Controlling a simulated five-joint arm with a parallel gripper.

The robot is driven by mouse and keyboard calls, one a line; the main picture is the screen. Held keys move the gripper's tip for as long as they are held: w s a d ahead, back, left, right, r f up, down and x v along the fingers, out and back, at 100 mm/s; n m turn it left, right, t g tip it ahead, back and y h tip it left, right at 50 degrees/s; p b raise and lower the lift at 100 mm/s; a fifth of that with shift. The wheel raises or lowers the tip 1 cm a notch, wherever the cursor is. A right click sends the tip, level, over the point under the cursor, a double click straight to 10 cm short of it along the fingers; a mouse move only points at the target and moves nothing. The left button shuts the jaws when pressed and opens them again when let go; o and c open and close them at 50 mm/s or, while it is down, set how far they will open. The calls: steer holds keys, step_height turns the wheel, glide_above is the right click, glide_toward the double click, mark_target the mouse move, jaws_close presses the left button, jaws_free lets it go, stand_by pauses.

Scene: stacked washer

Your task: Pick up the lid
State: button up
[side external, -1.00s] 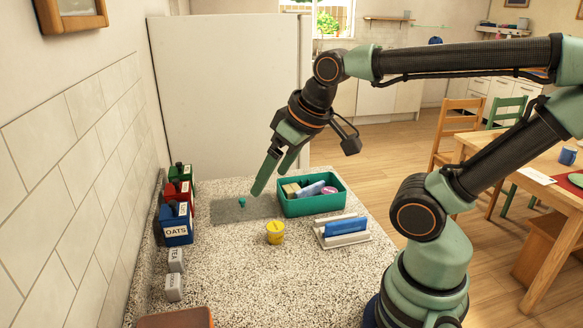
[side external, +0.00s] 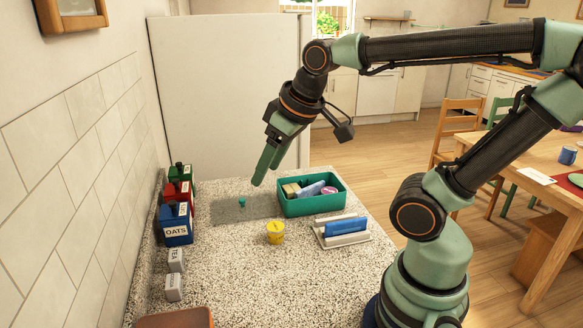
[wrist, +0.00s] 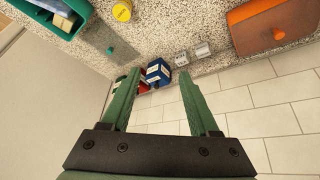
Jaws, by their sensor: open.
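The lid (side external: 258,208) looks like a flat, grey, see-through panel with a small teal knob (side external: 242,202). It lies on the speckled counter left of the green bin.
The green bin (side external: 313,207) holds several items. A yellow tub (side external: 275,238) and a rack with blue and white pieces (side external: 343,231) stand nearby. Labelled boxes (side external: 176,226) and two grey blocks (side external: 175,260) line the tiled wall. An orange-knobbed box (wrist: 265,25) is nearest. Front middle counter is clear.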

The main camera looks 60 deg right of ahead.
steer(key=w+d+r+n+g, duration=0.2)
steer(key=w+d+n, duration=0.2)
steer(key=w, duration=0.4)
steer(key=n+g, duration=0.3)
steer(key=n, duration=0.8)
glide_above(241, 199)
step_height(241, 199, down, 15)
steer(key=f, duration=0.6)
steer(key=shift+a, duration=0.3)
steer(key=shift+s+d+f, duration=0.1)
steer(key=shift+d+f, duration=0.05)
steer(key=shift+f, duration=1.15)
steer(key=shift+d+f, duration=0.1)
steer(key=shift+f, duration=1.15)
jaws_close()
